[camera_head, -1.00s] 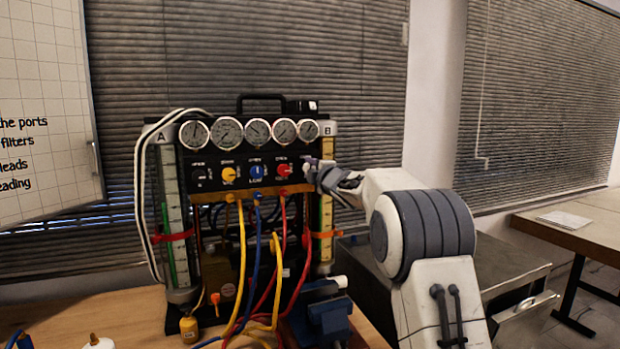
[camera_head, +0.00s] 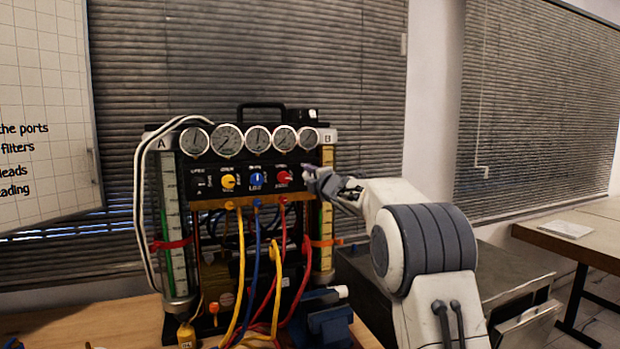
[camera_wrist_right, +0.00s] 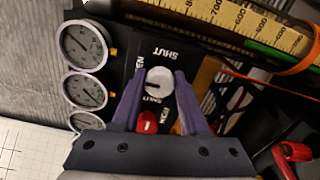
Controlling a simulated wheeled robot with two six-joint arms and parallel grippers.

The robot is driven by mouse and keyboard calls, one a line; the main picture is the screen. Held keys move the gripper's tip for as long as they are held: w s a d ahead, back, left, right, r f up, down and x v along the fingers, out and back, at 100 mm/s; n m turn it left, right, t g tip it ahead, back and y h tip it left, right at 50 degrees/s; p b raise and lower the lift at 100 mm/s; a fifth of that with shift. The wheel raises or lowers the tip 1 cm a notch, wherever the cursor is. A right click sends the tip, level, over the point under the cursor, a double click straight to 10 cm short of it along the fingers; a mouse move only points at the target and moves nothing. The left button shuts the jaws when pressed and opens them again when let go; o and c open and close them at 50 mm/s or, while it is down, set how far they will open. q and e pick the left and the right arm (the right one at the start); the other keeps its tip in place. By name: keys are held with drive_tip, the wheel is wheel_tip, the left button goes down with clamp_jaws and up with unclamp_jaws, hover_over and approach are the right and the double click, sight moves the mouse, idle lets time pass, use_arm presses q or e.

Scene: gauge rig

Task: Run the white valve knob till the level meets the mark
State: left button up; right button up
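The white valve knob (camera_wrist_right: 159,81) sits on the black panel, between SHUT and OPEN lettering, in the right wrist view. My right gripper (camera_wrist_right: 160,76) has its purple fingers on either side of the knob, close against it; they look closed on it. Tube B (camera_head: 326,215) has a yellow scale and an orange band (camera_head: 325,242). In the right wrist view its green column (camera_wrist_right: 268,54) reaches past the orange band (camera_wrist_right: 300,66), toward higher numbers. My left gripper is out of view.
Several round gauges (camera_head: 257,139) line the rig's top. A red knob (camera_head: 283,177) is beside my right gripper. Tube A (camera_head: 172,225) with a red band stands at the left. Yellow, blue and red hoses hang below the panel. A blue vise (camera_head: 325,322) is in front.

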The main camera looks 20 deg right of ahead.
drive_tip(key=o, duration=0.3)
drive_tip(key=shift+s, duration=0.1)
drive_tip(key=shift+s+b, duration=0.35)
drive_tip(key=shift+s+d+b, duration=0.15)
drive_tip(key=shift+s+b, duration=1.2)
drive_tip(key=shift+s, duration=3.4)
